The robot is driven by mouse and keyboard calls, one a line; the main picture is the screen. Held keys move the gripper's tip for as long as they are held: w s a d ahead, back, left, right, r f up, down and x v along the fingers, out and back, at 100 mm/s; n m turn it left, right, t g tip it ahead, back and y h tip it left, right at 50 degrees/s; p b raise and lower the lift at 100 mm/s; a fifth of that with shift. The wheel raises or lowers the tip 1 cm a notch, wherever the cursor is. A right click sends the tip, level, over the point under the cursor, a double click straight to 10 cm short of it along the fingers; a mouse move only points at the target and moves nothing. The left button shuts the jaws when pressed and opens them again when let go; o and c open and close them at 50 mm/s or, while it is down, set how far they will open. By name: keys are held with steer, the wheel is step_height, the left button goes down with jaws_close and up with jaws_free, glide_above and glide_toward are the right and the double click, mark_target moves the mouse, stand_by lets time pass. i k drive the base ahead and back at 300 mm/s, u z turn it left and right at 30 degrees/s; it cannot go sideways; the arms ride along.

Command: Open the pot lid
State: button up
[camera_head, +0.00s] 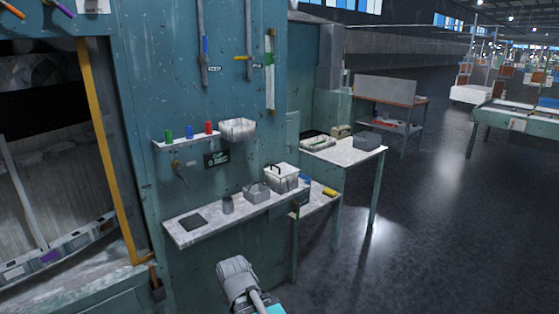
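No thing shows clearly as a pot with a lid. On the narrow grey shelf (188,237) on the teal wall stand a small dark grey cylinder (227,205), a grey box with a handle on top (257,193) and a white box with a dark handle (282,178). They are too small to tell which, if any, is the pot. All stand upright. Part of my arm shows at the bottom centre, in front of and below the shelf, apart from these things. My gripper's fingers do not show.
A dark flat square (194,221) lies at the shelf's left end. Above are a small shelf with coloured cups (188,133) and a white bin (238,130). Right of it stands a table (350,155) with a grey box (368,141). The dark floor (430,230) at right is clear.

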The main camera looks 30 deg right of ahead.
mark_target(282, 167)
steer(key=z, duration=0.35)
steer(key=i, duration=0.85)
steer(key=z, duration=0.5)
steer(key=i, duration=0.7)
steer(key=u, duration=0.1)
